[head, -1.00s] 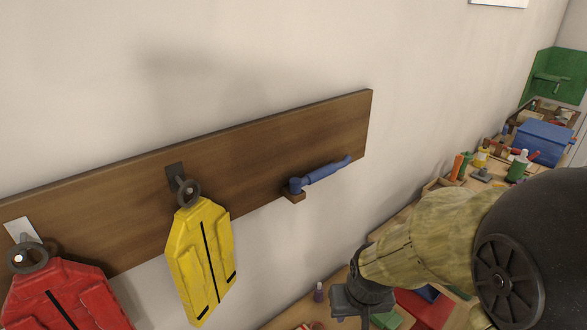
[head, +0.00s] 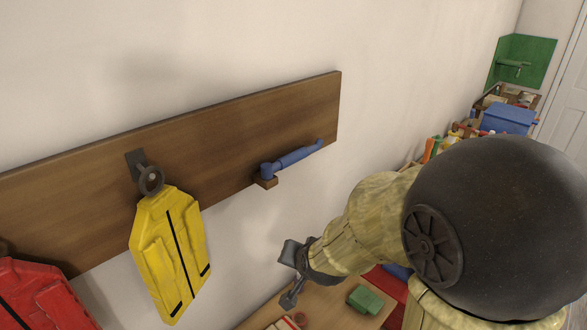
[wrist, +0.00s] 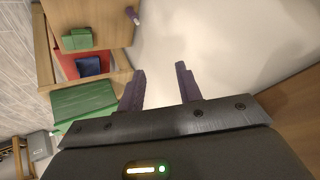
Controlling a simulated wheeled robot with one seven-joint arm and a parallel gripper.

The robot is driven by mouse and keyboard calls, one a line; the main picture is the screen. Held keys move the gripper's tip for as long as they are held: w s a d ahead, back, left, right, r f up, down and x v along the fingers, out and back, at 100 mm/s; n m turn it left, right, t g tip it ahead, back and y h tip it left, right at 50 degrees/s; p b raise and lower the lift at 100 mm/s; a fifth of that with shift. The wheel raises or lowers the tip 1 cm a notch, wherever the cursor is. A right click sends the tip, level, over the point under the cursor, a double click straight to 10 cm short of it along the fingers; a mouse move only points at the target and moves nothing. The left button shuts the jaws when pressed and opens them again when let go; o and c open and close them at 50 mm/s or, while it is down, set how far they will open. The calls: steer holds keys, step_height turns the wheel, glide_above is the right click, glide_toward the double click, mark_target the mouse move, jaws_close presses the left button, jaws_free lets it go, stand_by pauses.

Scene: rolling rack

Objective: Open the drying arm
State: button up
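The drying arm (head: 294,157) is a blue bar on a small brown block on the wooden wall board (head: 230,118). It lies folded close along the board, its free end towards the board's right end. My gripper (head: 290,276) is below it in the head view, apart from it and touching nothing that I can see. In the wrist view my gripper (wrist: 160,80) has its two purple fingers spread with nothing between them. The drying arm is not recognisable in the wrist view.
A yellow vest (head: 170,255) and a red vest (head: 45,295) hang from the board left of the drying arm. Below is a table (head: 320,300) with a green block (head: 364,298). Farther right are a blue box (head: 509,119) and a green panel (head: 525,60). The wall around the drying arm is clear.

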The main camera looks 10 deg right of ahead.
steer(key=w+r+m+t+h+b, duration=0.5)
steer(key=r+m+t+b, duration=0.3)
steer(key=m, duration=0.9)
steer(key=w+t, duration=0.1)
steer(key=t, duration=0.2)
steer(key=shift+w+a+r+t, duration=0.25)
steer(key=shift+w+a+t, duration=0.05)
steer(key=shift+a+t, duration=0.1)
steer(key=shift+w+d+r, duration=0.1)
steer(key=shift+r, duration=0.05)
steer(key=p+x, duration=0.2)
steer(key=p, duration=0.4)
steer(key=shift+w+r+p, duration=0.1)
steer(key=shift+w+p, duration=0.1)
steer(key=shift+p, duration=1.05)
steer(key=p, duration=0.3)
steer(key=shift+w, duration=0.15)
